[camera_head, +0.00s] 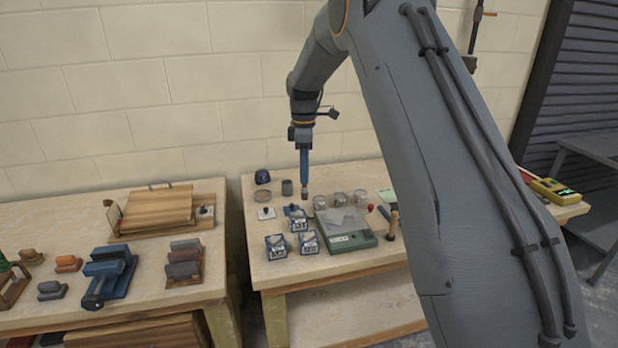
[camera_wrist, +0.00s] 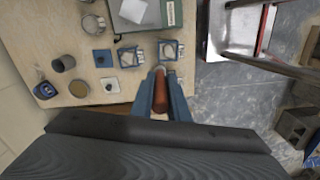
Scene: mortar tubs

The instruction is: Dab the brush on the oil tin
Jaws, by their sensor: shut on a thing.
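My gripper (camera_head: 304,178) points down over the right-hand bench, its blue fingers shut on the brush (camera_head: 305,194). In the wrist view the fingers (camera_wrist: 164,88) hold the brush's reddish-brown handle (camera_wrist: 160,93); a pale end shows beyond it. A shallow round tin with a tan top (camera_head: 262,196), perhaps the oil tin, stands left of the gripper; it also shows in the wrist view (camera_wrist: 78,89). A dark open cup (camera_head: 287,187) stands between them and shows in the wrist view (camera_wrist: 64,63). The brush is apart from both; its exact height is unclear.
A white square card (camera_head: 266,213) and a dark blue item (camera_head: 263,177) flank the shallow tin. A second bench (camera_head: 150,245) stands left across a gap.

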